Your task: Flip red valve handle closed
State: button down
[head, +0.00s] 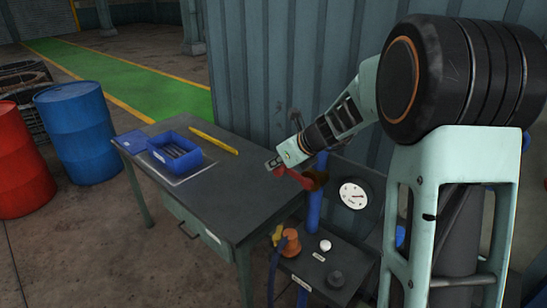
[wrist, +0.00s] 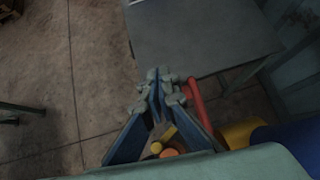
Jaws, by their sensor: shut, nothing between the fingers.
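The red valve handle (head: 310,181) sits at the top of a blue vertical pipe (head: 314,208), beside the right end of the workbench. In the wrist view the red handle (wrist: 197,102) shows as a bar just right of my fingers. My gripper (head: 272,164) is at the handle's left end in the head view and partly covers it. In the wrist view the fingertips of my gripper (wrist: 158,76) meet with nothing between them. I cannot tell whether the fingers touch the handle.
The workbench (head: 240,185) holds a blue bin (head: 175,152) and a yellow bar (head: 213,142). A white gauge (head: 354,195), an orange knob (head: 291,241) and a white knob (head: 325,245) are near the pipe. A corrugated wall (head: 290,70) stands behind. Red and blue drums (head: 75,130) stand left.

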jog(key=shift+f+p, duration=0.25)
jog(key=shift+p, duration=0.05)
dwell(0.9)
jog(key=shift+d, duration=0.1)
